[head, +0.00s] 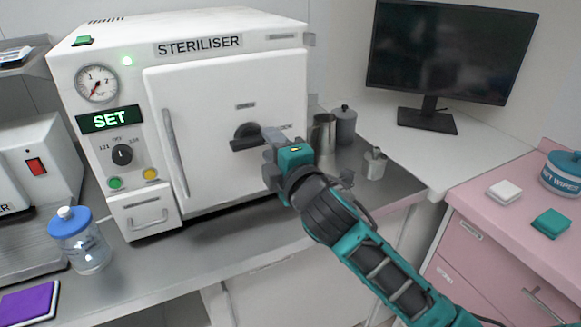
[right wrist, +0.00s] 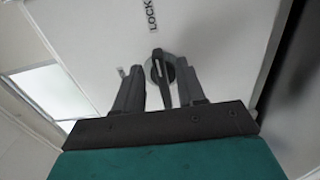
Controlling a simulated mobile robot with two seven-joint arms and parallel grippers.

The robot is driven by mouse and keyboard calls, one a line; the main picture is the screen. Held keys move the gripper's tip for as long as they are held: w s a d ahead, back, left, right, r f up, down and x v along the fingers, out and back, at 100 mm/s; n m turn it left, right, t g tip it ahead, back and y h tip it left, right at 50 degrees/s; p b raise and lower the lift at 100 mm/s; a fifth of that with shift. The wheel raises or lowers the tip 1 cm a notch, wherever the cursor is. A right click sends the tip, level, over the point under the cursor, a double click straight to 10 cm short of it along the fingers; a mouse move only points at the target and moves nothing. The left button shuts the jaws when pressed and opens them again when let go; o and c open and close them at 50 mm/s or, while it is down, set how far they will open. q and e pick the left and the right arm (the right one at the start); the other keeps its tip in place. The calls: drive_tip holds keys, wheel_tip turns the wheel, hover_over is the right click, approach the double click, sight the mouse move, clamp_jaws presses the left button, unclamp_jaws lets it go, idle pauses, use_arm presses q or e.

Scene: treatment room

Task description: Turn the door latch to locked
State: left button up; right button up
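The white steriliser (head: 228,75) stands on the counter with its door (head: 215,100) shut. The black door latch (head: 247,131) has a round hub, and its lever points left in the head view. A label sits above the latch and another to its right, partly hidden by my gripper. My right gripper (head: 269,146) is at the latch, coming from the right. In the right wrist view the latch (right wrist: 163,68) lies between the two dark fingers of my gripper (right wrist: 159,68), which are apart with gaps beside the lever. The "LOCK" label (right wrist: 152,14) shows beyond. My left gripper is not in view.
A vertical door handle (head: 175,152) is left of the latch. A metal cup (head: 323,133), a grey canister (head: 345,124) and a small jar (head: 375,163) stand right of the steriliser, close behind my gripper. A blue-lidded bottle (head: 80,240) stands at the left.

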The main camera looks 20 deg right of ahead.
drive_tip(key=s, duration=1.1)
drive_tip(key=shift+d+b, duration=0.2)
drive_tip(key=shift+b, duration=0.25)
